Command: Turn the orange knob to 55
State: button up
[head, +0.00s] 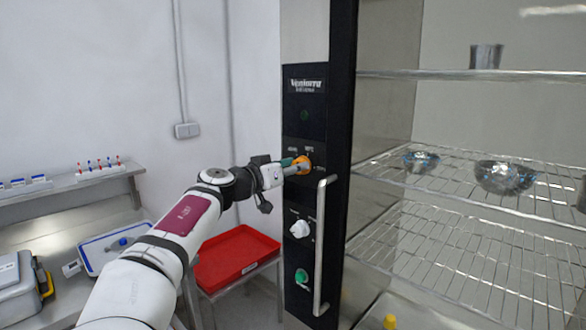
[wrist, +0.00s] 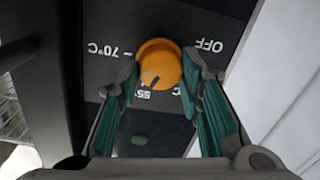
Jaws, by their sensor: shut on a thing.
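The orange knob (head: 304,162) sits on the upper part of the black control panel (head: 307,115). In the wrist view the knob (wrist: 160,64) lies between the teal-padded fingers of my gripper (wrist: 160,82), which is shut on it. A dark mark on the knob's lower edge points down, roughly toward the partly hidden 55 label (wrist: 143,95). The 70°C label (wrist: 108,49) is to the left and the OFF label (wrist: 210,45) to the upper right. In the head view my gripper (head: 292,167) reaches the knob from the left.
A red tray (head: 236,257) stands on a stand at lower left. Wire shelves (head: 450,210) hold metal bowls at right.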

jog(key=o, duration=1.2)
jog(key=shift+f, duration=0.1)
jog(key=v, duration=1.2)
